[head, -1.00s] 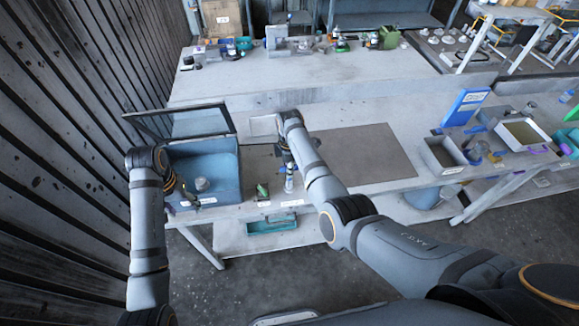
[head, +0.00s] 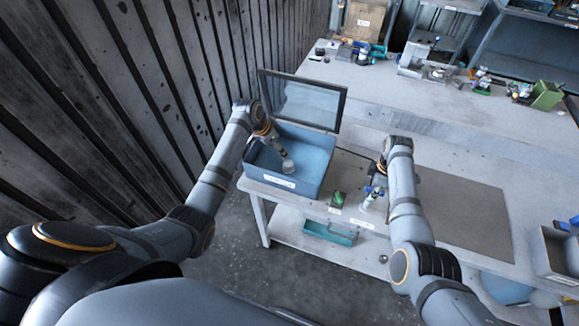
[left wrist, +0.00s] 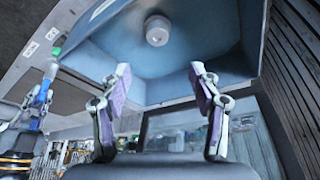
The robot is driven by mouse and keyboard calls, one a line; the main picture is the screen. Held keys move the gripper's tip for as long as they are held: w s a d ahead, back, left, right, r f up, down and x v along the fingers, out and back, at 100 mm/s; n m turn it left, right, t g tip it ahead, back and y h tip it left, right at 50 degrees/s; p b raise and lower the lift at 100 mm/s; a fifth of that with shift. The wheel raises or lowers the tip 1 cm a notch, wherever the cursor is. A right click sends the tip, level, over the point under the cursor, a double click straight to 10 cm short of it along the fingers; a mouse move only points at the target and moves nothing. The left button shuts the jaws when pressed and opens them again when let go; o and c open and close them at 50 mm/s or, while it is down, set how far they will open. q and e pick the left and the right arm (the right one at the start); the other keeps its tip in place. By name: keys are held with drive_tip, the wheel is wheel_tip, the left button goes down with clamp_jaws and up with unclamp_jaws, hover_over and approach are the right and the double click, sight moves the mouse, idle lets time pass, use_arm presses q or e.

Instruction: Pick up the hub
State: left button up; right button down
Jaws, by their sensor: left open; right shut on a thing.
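The hub, a small light-grey round part (head: 288,167), sits inside the blue box (head: 318,166), whose lid is raised. It also shows in the left wrist view (left wrist: 157,30) on the box's blue floor. My left gripper (head: 281,150) is inside the box, close to the hub in the head view. In the left wrist view its purple-padded fingers (left wrist: 160,82) are spread and empty, and the hub lies beyond the tips. My right gripper (head: 376,186) is at the bench, shut on a small blue-and-white bottle (head: 369,200); its fingers are partly hidden by the arm.
The raised glass lid (head: 308,103) stands behind the box. A green item (head: 337,199) lies near the bench's front edge. A dark mat (head: 465,210) lies right of my right arm. A plank wall (head: 180,80) runs close along the left.

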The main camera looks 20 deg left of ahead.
sight(288, 163)
use_arm(q)
drive_tip(key=x, duration=1.2)
drive_tip(key=shift+s+d, duration=0.15)
drive_tip(key=shift+s, duration=0.15)
use_arm(e)
drive_tip(key=shift+r, duration=0.1)
use_arm(q)
clamp_jaws()
wheel_tip(288, 163, up, 11)
drive_tip(key=shift+r, duration=0.2)
idle(0.3)
drive_tip(key=s, duration=1.4)
